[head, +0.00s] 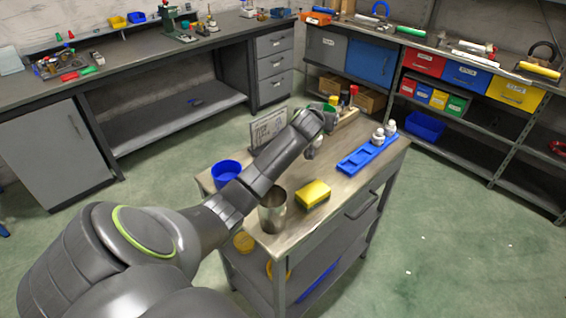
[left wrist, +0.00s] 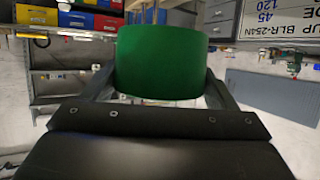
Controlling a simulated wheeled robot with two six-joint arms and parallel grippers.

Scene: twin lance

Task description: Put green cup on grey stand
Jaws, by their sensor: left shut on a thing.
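The green cup (left wrist: 160,62) fills the space between my left gripper's two fingers (left wrist: 158,90) in the left wrist view. The fingers are shut on its sides. In the head view only a green part of the cup (head: 330,116) shows past my left arm, above the back of the workbench cart; the gripper (head: 320,140) is mostly hidden behind the arm. A grey, metal-looking tumbler shape (head: 272,212) stands at the cart's front left; I cannot tell whether it is the grey stand. No other clear grey stand shows. My right gripper is not in view.
On the cart top (head: 338,190) are a blue cup (head: 227,172), a yellow sponge (head: 313,194), a blue tray (head: 366,155) with white bottles (head: 379,136), and a printed board (head: 268,130). Bottles stand in a wooden rack (head: 347,117) at the back. The cart's front right is clear.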

